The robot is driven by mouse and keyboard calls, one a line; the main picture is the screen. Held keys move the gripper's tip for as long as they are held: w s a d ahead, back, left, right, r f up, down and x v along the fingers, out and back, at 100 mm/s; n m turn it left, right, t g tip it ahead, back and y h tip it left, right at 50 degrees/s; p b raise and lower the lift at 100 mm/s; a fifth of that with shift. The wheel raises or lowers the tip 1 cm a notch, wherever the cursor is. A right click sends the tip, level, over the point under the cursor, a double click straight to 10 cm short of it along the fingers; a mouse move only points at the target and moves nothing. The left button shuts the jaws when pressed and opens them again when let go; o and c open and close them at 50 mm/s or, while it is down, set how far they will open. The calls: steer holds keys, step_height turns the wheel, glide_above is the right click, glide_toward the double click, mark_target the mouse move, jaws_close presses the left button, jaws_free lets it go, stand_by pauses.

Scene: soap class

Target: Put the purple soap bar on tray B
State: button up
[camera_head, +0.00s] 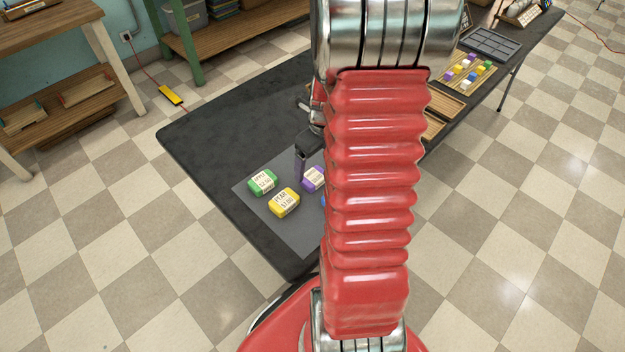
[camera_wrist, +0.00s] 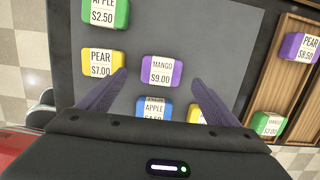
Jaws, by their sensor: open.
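A purple soap bar (camera_wrist: 161,70) labelled mango $9.00 lies on the grey mat (camera_wrist: 200,30). In the head view the purple bar (camera_head: 313,178) is partly hidden by my arm. My gripper (camera_wrist: 160,78) is open, with its two dark fingers spread to either side of the purple bar's near end and nothing held. A second purple bar (camera_wrist: 299,46), labelled pear, sits in a wooden tray (camera_wrist: 279,85) at the right. Wooden trays (camera_head: 434,127) also show beside my arm in the head view. No tray letter is readable, so I cannot tell which is B.
A blue apple bar (camera_wrist: 153,108) lies between my fingers' bases, nearer the palm. A yellow pear bar (camera_wrist: 102,62) is close to the left finger, with a green apple bar (camera_wrist: 105,14) beyond. A green mango bar (camera_wrist: 268,124) is in the right tray area.

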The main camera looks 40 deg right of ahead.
mark_target(314, 176)
steer(key=shift+f, duration=0.3)
steer(key=shift+w+d+f, duration=0.1)
steer(key=shift+w+f, duration=0.05)
steer(key=shift+f, duration=1.15)
steer(key=shift+w+d+f, duration=0.1)
steer(key=shift+f, duration=1.2)
steer(key=shift+c, duration=0.7)
steer(key=c, duration=1.2)
steer(key=shift+r, duration=0.15)
step_height(314, 176, up, 10)
steer(key=shift+f, duration=0.1)
